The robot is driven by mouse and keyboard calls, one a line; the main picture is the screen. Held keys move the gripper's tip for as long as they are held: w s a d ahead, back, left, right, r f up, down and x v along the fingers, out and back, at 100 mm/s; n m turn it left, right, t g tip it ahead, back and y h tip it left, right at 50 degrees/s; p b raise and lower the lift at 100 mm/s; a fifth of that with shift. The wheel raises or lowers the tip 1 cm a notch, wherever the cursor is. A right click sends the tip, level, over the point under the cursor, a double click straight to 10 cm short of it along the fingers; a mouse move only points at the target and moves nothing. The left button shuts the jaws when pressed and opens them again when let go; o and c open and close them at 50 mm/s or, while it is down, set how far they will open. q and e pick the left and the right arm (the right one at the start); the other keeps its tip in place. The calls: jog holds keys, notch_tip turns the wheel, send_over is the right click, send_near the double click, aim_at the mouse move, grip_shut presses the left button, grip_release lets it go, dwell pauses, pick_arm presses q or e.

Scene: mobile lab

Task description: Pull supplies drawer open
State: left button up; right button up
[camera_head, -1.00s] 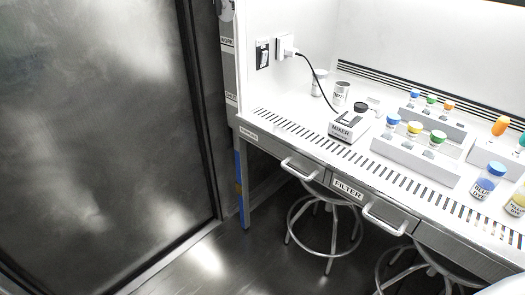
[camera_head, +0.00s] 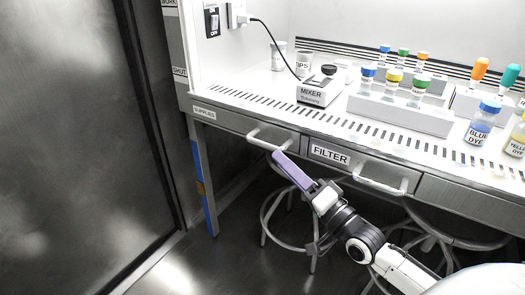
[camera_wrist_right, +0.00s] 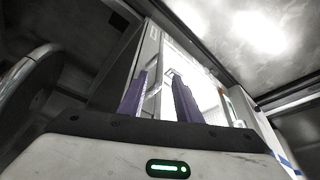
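The supplies drawer (camera_head: 232,121) is the left drawer under the white bench, with a small label at its left end. Its front looks flush with the bench, so it appears closed. Its bar handle (camera_head: 268,138) is at the right part of the front. My right gripper (camera_head: 280,155) has purple fingers and points up at the handle from below right, with its tips close to the bar. In the right wrist view the two fingers (camera_wrist_right: 160,76) stand apart, with a bar seen between them. I cannot tell whether they touch it. My left gripper is not in view.
The filter drawer (camera_head: 333,157) with its own handle (camera_head: 381,185) sits just to the right. Stools (camera_head: 287,240) stand beneath the bench. A mixer (camera_head: 320,91), vial racks (camera_head: 400,115) and dye bottles (camera_head: 482,122) stand on top. Open floor lies at the left.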

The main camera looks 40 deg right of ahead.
aim_at(262, 144)
jog(key=b+x, duration=0.1)
jog(key=x, duration=0.8)
jog(key=shift+a, duration=0.1)
jog(key=shift+f, duration=0.1)
grip_shut()
